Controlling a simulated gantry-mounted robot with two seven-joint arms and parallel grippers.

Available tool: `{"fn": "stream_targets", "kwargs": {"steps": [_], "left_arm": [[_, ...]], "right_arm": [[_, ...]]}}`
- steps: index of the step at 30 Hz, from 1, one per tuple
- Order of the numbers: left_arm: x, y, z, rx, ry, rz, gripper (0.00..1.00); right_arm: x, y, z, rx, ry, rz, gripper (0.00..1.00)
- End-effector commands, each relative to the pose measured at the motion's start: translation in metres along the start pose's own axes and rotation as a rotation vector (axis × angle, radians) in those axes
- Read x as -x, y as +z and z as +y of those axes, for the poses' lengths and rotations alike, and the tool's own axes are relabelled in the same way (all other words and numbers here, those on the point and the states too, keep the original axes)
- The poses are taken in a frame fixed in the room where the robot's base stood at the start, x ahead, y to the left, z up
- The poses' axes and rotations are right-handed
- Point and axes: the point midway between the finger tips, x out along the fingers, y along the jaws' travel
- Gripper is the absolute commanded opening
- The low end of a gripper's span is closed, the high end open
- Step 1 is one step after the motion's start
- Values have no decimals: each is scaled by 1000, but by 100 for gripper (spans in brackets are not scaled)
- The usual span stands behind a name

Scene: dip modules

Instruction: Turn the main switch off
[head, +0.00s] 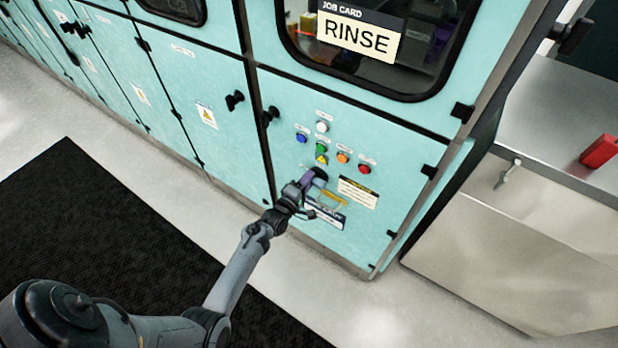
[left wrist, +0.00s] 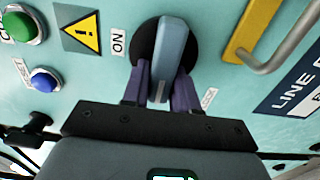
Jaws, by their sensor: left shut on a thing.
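The main switch is a rotary switch with a round black base and a pale blue-grey handle (left wrist: 172,48) in the left wrist view. In the head view the switch (head: 320,173) sits on the turquoise panel below the push buttons, partly hidden by my gripper. My left gripper (left wrist: 160,85) has its purple fingers on both sides of the handle and is shut on it; it also shows in the head view (head: 308,182). The handle stands nearly upright in the wrist picture. An ON label (left wrist: 118,40) is left of the switch; a smaller label (left wrist: 209,97) beside the right finger is hard to read.
A yellow bracket with a metal bar (left wrist: 262,45) is close right of the switch. A green button (left wrist: 22,25), a blue button (left wrist: 45,79) and a warning sign (left wrist: 82,35) are to its left. A steel bench (head: 560,120) with a red object (head: 599,151) stands at right.

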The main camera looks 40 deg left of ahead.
Motion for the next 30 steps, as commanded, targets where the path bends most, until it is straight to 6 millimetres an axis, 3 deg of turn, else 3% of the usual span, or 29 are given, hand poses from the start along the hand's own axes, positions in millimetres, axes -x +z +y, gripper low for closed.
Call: {"fn": "stream_targets", "kwargs": {"steps": [11,12,15,25,30], "left_arm": [[0,0,-2,8,-4,1,0],[0,0,-2,8,-4,1,33],[0,0,-2,7,-3,0,48],[2,0,-1,6,-2,0,49],[15,0,0,6,-2,1,49]], "right_arm": [[0,0,-1,-2,-2,0,43],[0,0,-1,-3,-3,0,43],[0,0,-1,-5,-4,1,43],[1,-1,-2,-10,-8,2,43],[6,-3,-2,-10,-8,2,43]]}}
